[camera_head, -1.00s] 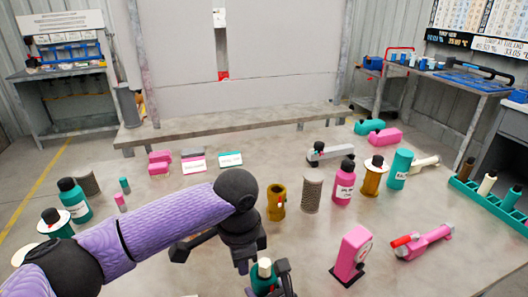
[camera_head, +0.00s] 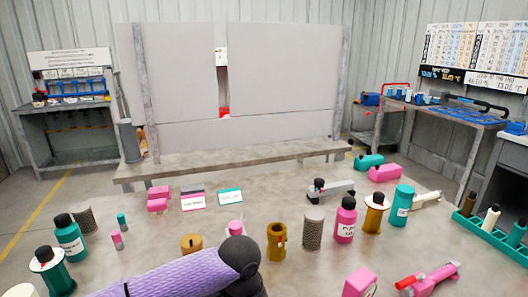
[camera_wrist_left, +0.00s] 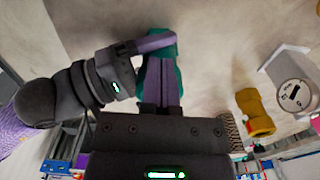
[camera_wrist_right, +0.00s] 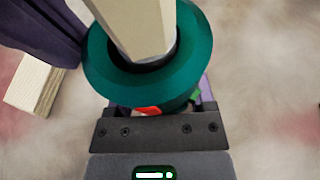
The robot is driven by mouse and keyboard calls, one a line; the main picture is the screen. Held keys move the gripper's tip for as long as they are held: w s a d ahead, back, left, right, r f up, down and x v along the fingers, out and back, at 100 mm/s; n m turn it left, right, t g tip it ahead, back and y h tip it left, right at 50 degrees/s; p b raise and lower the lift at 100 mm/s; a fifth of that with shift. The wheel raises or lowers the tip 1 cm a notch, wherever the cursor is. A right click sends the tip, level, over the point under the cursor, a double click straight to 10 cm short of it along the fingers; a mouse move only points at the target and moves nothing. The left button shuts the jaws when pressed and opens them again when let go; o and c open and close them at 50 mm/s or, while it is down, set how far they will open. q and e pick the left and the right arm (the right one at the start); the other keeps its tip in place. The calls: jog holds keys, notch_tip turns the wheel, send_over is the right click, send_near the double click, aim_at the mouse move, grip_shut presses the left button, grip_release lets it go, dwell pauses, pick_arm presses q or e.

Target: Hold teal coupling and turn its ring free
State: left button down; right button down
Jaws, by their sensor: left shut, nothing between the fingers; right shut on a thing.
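A teal coupling (camera_wrist_right: 193,45) shows large in the right wrist view. It has a wide round teal rim with a pale cream block standing out of its middle, and a small red mark on its near side. My right gripper (camera_wrist_right: 158,104) is shut on it below the rim. In the left wrist view the teal body (camera_wrist_left: 155,48) is partly hidden behind fingers. My left gripper (camera_wrist_left: 161,68) is shut and empty, its fingers overlapping the teal body in that view; contact is unclear. Both grippers and the coupling are below the head view. Which part is the ring is unclear.
A mustard-yellow fitting (camera_head: 277,241) stands beyond my left arm, with a grey cylinder (camera_head: 313,230) and a pink bottle (camera_head: 345,222) to its right. Pink tool (camera_head: 430,279) and pink block (camera_head: 358,283) lie at the right front.

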pick_arm(q)
jog(key=shift+d, duration=0.3)
dwell(0.4)
jog(key=shift+w, duration=0.35)
jog(key=shift+a, duration=0.1)
notch_tip(320, 180, up, 6)
jog(key=shift+a, duration=0.35)
dwell(0.4)
jog(key=shift+s, duration=0.1)
